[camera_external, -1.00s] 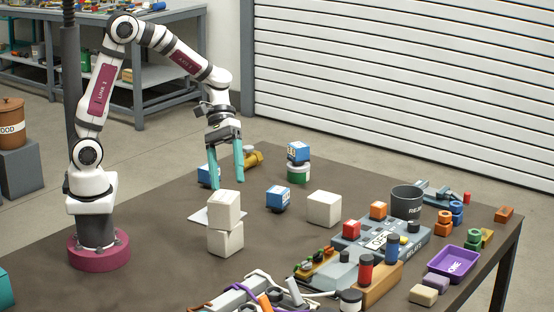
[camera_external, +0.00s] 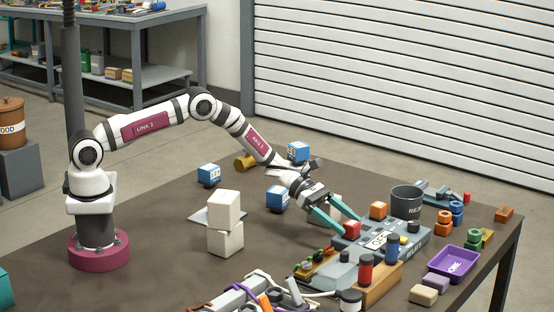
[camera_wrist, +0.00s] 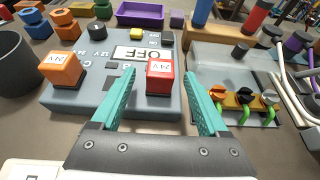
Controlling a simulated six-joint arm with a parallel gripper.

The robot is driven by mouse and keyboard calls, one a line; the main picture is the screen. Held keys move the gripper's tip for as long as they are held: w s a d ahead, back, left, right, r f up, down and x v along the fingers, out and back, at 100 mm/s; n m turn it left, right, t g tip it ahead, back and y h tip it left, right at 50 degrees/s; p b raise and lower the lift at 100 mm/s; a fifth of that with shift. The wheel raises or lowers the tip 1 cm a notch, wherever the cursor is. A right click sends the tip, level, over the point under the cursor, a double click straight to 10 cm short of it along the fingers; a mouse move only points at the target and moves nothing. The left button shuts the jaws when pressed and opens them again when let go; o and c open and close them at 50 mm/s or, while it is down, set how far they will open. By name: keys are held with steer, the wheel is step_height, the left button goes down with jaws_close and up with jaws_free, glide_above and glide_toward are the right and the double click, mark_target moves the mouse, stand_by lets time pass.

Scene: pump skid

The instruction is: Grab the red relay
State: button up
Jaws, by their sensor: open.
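The red relay (camera_external: 352,230) is a small red block seated on the grey relay panel (camera_external: 412,242). In the wrist view the red relay (camera_wrist: 159,76) has a white label reading 24V and stands on the panel (camera_wrist: 90,98) below the OFF sign. My gripper (camera_external: 345,224) has teal fingers, and they are open. I see no contact with the relay.
A dark bin (camera_external: 406,203) stands behind the panel. Colored terminals (camera_wrist: 240,97) sit on the right.

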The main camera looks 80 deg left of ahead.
mark_target(351, 232)
steer(key=x, duration=0.3)
steer(key=shift+s+a, duration=0.1)
jaws_close()
steer(key=shift+r, duration=0.2)
